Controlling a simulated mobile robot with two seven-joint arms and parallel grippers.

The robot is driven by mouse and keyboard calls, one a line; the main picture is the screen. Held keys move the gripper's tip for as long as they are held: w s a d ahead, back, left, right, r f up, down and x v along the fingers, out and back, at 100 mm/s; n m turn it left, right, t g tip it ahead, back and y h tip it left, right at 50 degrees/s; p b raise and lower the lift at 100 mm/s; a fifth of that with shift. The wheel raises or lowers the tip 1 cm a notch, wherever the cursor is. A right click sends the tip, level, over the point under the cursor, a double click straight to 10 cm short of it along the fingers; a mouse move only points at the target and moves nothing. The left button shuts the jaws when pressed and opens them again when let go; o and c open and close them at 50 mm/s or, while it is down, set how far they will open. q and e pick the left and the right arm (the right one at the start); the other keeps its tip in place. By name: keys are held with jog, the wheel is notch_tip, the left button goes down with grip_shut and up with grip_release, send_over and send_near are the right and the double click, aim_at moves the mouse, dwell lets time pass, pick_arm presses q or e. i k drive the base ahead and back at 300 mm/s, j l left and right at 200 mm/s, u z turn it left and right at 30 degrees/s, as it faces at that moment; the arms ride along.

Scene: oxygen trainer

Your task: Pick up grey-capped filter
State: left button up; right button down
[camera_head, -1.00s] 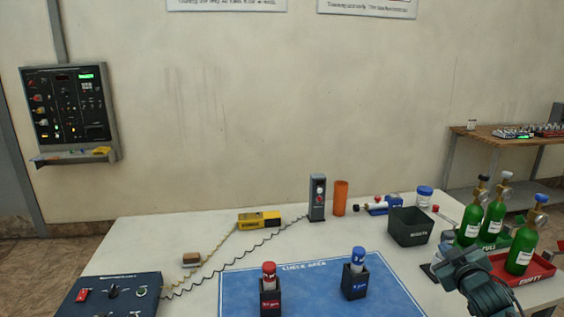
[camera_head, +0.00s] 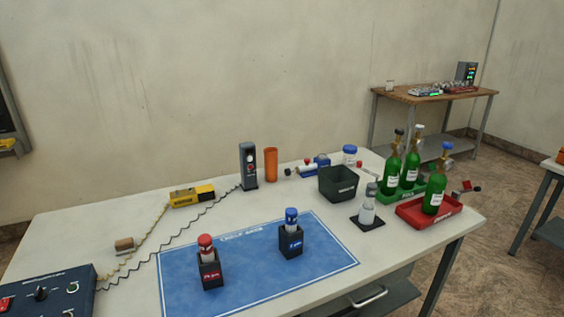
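A filter with a grey cap (camera_head: 368,204) stands upright on a small black square base (camera_head: 359,222) at the right part of the white table, left of the red tray. A red-capped filter (camera_head: 206,245) stands in a black holder (camera_head: 211,272) on the blue mat. A blue-capped filter (camera_head: 291,217) stands in another black holder (camera_head: 291,242) on the mat. Neither of my grippers is in view.
Green bottles stand in a green tray (camera_head: 411,192) and a red tray (camera_head: 425,217). A dark bin (camera_head: 337,185) stands just behind and left of the grey-capped filter. The blue mat (camera_head: 250,270) is mostly bare. A wooden bench (camera_head: 425,97) stands at the back right.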

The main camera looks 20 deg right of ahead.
aim_at(371, 189)
jog(key=l, duration=0.6)
jog(key=i+l, duration=0.1)
jog(key=l, duration=0.45)
jog(key=l+z, duration=0.1)
jog(key=l, duration=0.5)
jog(key=i+l, duration=0.15)
jog(key=l, duration=0.4)
